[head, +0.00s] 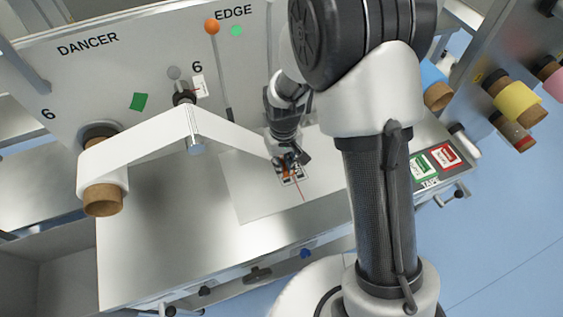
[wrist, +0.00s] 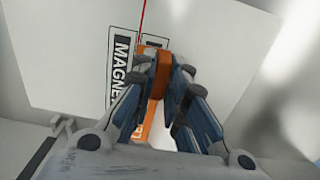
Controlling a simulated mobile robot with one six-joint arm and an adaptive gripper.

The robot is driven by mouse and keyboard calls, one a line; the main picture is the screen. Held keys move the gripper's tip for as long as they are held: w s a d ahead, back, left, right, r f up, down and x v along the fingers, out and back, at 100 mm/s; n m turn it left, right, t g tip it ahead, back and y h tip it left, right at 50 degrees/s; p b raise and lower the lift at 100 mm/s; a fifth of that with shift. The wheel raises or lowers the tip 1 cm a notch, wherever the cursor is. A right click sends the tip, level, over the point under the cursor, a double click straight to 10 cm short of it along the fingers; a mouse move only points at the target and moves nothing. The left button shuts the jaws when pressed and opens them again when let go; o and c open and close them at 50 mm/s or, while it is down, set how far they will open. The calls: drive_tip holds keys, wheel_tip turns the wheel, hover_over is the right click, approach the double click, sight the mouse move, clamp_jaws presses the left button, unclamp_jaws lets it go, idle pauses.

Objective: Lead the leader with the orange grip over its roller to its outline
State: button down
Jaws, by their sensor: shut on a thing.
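My gripper (head: 289,160) is shut on the orange grip (head: 285,170) at the end of the white leader (head: 240,138). The leader runs from a white roll (head: 103,172) on a brown core, over a roller (head: 194,147), and slopes down right to my gripper. In the wrist view the orange grip (wrist: 158,72) sits between the fingers (wrist: 166,66). The black-edged outline (wrist: 122,48) with lettering starting "MAGNE" lies on the white plate just left of the grip and partly under it. Whether the grip touches the plate I cannot tell.
The white plate (head: 245,195) lies on a metal table (head: 150,240). A red line (head: 299,190) crosses the plate by the outline. An orange-knobbed lever (head: 212,27) stands on the back panel. Green and red labelled pads (head: 425,165) and coloured rolls (head: 515,99) are at right.

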drive_tip(key=shift+f+b, duration=1.4)
drive_tip(key=shift+f, duration=0.8)
drive_tip(key=shift+s+f, duration=0.15)
drive_tip(key=shift+f, duration=0.25)
drive_tip(key=c, duration=1.5)
unclamp_jaws()
drive_tip(key=shift+c, duration=0.2)
wheel_tip(320, 180, up, 11)
drive_tip(key=shift+f, duration=0.15)
drive_tip(key=shift+r, duration=0.7)
